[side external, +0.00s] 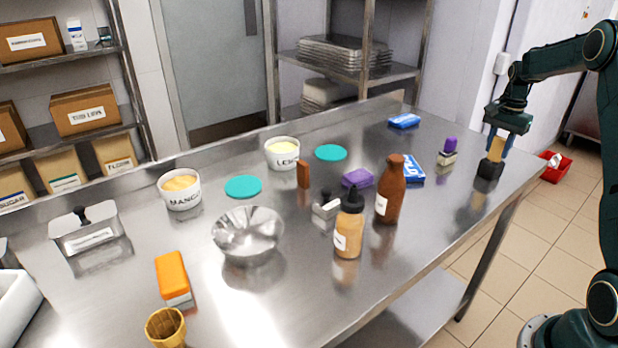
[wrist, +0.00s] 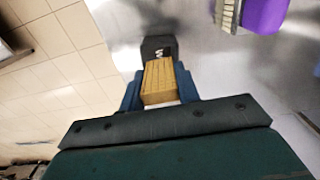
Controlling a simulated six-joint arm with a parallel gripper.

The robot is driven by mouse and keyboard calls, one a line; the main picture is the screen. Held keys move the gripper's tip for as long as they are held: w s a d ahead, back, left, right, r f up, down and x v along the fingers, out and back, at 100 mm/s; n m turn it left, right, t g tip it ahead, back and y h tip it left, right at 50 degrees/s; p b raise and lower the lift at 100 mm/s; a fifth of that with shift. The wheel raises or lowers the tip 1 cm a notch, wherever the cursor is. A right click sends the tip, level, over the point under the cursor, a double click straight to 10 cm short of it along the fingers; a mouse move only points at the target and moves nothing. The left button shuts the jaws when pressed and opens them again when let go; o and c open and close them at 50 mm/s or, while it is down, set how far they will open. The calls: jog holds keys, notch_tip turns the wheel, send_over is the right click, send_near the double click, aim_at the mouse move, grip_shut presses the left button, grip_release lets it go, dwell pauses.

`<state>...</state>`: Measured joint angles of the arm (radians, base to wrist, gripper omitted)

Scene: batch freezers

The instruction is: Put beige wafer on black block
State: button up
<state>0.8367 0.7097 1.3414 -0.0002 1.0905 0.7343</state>
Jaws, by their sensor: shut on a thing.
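The beige wafer (wrist: 159,82) is held between the two blue fingers of my gripper (wrist: 160,92) in the wrist view. In the side view the wafer (side external: 495,149) is upright in my gripper (side external: 497,143), near the right end of the steel table. The black block (side external: 489,169) stands on the table directly below the wafer. It also shows just beyond the wafer in the wrist view (wrist: 158,46). The wafer's lower end looks at or very near the block's top; I cannot tell whether they touch.
Blue-and-white boxes (side external: 413,170), a brown bottle (side external: 390,190) and a steel bowl (side external: 248,236) stand further left. The table edge (side external: 487,208) is close by.

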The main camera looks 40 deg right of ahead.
aim_at(501, 138)
jog(key=o, duration=0.9)
jog(key=shift+o, duration=0.2)
notch_tip(501, 138, up, 12)
jog(key=shift+r, duration=0.15)
dwell(0.3)
